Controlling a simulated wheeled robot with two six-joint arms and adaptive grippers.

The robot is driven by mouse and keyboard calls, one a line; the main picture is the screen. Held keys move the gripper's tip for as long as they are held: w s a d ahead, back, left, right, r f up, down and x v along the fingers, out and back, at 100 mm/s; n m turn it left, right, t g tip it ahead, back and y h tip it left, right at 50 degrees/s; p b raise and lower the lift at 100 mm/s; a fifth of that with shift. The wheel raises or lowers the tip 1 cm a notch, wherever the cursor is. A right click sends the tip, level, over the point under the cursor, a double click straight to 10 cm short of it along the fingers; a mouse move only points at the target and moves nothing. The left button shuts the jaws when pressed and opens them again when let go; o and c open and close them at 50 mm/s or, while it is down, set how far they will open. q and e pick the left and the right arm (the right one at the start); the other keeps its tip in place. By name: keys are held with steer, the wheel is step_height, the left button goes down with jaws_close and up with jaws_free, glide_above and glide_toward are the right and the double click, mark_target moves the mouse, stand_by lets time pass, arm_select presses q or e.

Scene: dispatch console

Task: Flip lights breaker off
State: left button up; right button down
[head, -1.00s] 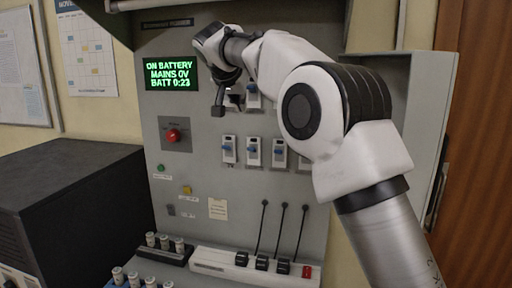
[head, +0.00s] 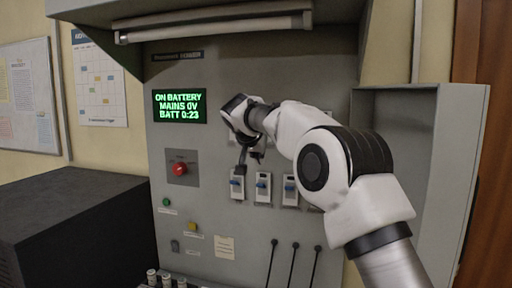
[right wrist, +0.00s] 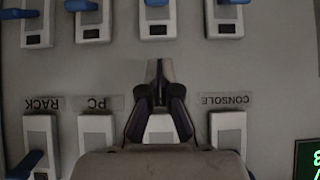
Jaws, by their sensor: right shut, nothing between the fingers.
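In the right wrist view, which is upside down, the gripper's fingertips (right wrist: 159,72) lie over a white breaker (right wrist: 160,128) between those labelled PC (right wrist: 95,128) and CONSOLE (right wrist: 228,130). The fingers hide that breaker's label and most of its body, so I cannot read "lights" or see its lever. Contact cannot be told. My left gripper is not in view.
Lower-row breakers with blue levers (right wrist: 157,28) are close to the fingertips. The RACK breaker (right wrist: 40,140) is in the same row as CONSOLE. A green-text display (head: 180,106) reads ON BATTERY. A red knob (head: 180,169) is left of the breakers; a lamp tube (head: 215,27) hangs above.

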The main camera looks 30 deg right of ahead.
mark_target(259, 184)
steer(key=shift+p+x, duration=0.4)
steer(key=shift+x, duration=0.4)
step_height(259, 184, down, 4)
steer(key=shift+s+a+r, duration=0.1)
steer(key=shift+s+a+f, duration=0.15)
steer(key=shift+f, duration=0.1)
steer(key=shift+s+a, duration=0.15)
steer(key=shift+a, duration=0.05)
steer(key=shift+d+f, duration=0.1)
steer(key=shift+f, duration=0.05)
